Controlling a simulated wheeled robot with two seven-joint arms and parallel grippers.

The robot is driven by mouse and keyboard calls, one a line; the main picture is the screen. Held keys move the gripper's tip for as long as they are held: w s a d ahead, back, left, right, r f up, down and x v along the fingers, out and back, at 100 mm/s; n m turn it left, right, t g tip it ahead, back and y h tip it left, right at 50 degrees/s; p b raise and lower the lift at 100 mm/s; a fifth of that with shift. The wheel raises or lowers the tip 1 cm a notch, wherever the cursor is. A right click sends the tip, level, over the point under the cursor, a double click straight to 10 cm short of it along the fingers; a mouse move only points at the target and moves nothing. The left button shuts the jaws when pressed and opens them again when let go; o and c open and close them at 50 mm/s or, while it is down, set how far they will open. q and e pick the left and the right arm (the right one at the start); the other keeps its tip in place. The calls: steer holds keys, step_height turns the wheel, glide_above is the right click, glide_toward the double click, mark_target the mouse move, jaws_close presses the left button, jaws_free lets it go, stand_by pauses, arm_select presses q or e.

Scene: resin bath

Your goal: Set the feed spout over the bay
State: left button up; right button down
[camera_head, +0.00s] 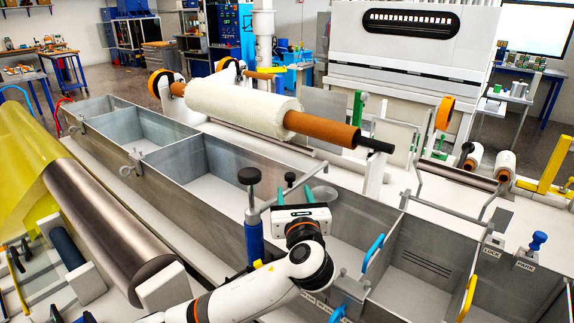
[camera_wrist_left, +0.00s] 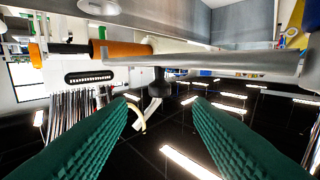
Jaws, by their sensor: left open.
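A grey tube (camera_head: 309,177), which looks like the feed spout, runs from a blue post with a black knob (camera_head: 249,176) out over the grey bath. A smaller black knob (camera_head: 290,178) stands by the tube. My left gripper (camera_head: 302,192) is beside this knob, its green fingers apart and its white body partly covering the tube. In the left wrist view the fingers (camera_wrist_left: 160,105) are open, with a black knob (camera_wrist_left: 158,82) and the grey tube (camera_wrist_left: 215,62) beyond the tips. I cannot tell whether they touch. My right gripper is not in view.
The grey bath (camera_head: 215,165) is divided into several bays. A white roll (camera_head: 240,107) on an orange core lies above its far side. Blue (camera_head: 373,252) and yellow (camera_head: 467,297) handles stand at the near right. A dark metal roller (camera_head: 105,215) lies at left.

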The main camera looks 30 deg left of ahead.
mark_target(290, 178)
arm_select(q)
steer(key=p+x, duration=0.1)
steer(key=x, duration=0.6)
steer(key=shift+w+a+r, duration=0.1)
steer(key=shift+a+r, duration=0.05)
steer(key=shift+p+x, duration=0.35)
steer(key=shift+x, duration=0.85)
steer(key=shift+w+a, duration=0.1)
steer(key=shift+w, duration=0.1)
steer(key=c, duration=0.6)
jaws_close()
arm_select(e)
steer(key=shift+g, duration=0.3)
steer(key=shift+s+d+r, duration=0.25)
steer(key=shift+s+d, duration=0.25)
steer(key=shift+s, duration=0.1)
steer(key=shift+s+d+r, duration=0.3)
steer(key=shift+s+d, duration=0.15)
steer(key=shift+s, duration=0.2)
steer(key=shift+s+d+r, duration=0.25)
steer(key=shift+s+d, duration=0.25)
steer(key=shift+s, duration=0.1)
